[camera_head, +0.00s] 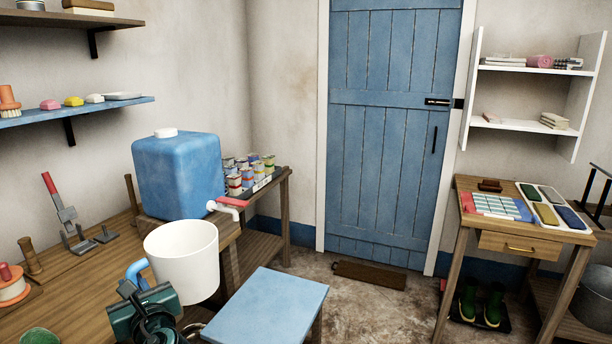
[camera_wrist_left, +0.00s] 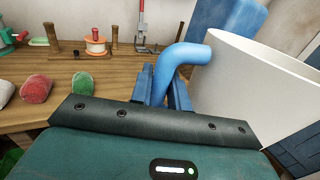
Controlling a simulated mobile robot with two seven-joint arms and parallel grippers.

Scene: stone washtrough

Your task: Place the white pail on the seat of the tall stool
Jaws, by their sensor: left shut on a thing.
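The white pail (camera_head: 184,262) is upright in the head view, held in the air beside the blue-topped stool. My left gripper (camera_head: 139,284) is shut on the pail's blue handle. In the left wrist view the fingers (camera_wrist_left: 168,92) close around the blue handle (camera_wrist_left: 180,62), and the pail's wall (camera_wrist_left: 245,85) fills the right side. The tall stool's pale blue seat (camera_head: 268,308) is bare, to the right of the pail. The pail's underside is hidden. My right gripper does not show.
A blue water tank (camera_head: 178,175) with a white tap (camera_head: 224,208) stands on the wooden bench (camera_head: 90,270) behind the pail. Several cans (camera_head: 250,172) stand at the bench's far end. A side table (camera_head: 530,230) stands at right; floor (camera_head: 360,305) lies between.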

